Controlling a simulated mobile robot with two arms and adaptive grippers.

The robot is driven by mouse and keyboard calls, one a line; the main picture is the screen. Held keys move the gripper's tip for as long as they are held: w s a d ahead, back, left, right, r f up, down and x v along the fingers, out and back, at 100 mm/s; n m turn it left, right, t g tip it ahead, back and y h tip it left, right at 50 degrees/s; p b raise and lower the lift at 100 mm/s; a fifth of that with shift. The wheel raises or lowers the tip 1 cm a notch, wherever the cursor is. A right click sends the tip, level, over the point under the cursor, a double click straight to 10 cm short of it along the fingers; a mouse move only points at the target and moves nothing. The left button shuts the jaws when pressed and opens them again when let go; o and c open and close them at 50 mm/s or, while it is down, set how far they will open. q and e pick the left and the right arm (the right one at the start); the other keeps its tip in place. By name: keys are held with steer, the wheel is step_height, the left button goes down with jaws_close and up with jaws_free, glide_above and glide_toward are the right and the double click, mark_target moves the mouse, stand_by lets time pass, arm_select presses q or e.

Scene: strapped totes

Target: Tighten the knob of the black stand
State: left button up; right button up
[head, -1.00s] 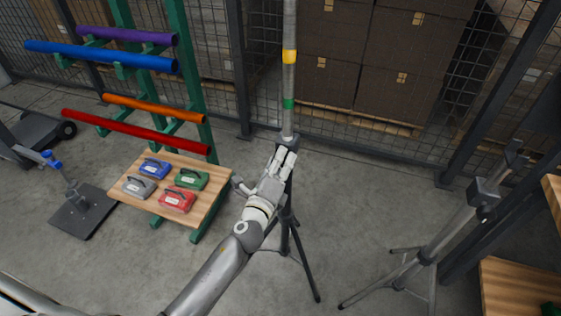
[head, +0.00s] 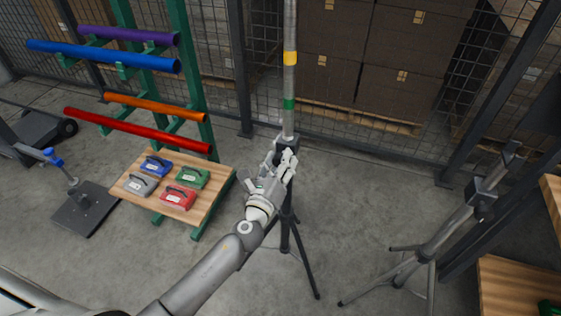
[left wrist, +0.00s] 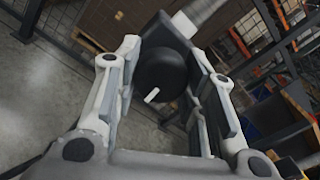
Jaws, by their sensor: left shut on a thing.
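The black stand (head: 285,238) stands upright on tripod legs in the middle of the head view, with a grey pole (head: 290,85) bearing a yellow and a green band rising from it. My left gripper (head: 284,160) is at the stand's black collar, just below the pole. In the left wrist view, the round black knob (left wrist: 161,72) with a white pointer mark sits between the fingers of my left gripper (left wrist: 165,85). The gripper is shut on the knob. My fingers hide most of the knob in the head view. My right gripper is not in view.
A grey tripod stand (head: 430,247) leans on the right, near wooden shelves (head: 510,290). A wooden platform (head: 150,207) with several coloured cases is on the left, below a green rack (head: 195,110) holding coloured tubes. Mesh fencing and brown boxes (head: 410,60) stand behind.

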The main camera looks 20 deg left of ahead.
arm_select(q)
steer(key=shift+f, duration=0.15)
steer(key=o, duration=1)
steer(key=s, duration=1.2)
steer(key=shift+a, duration=0.2)
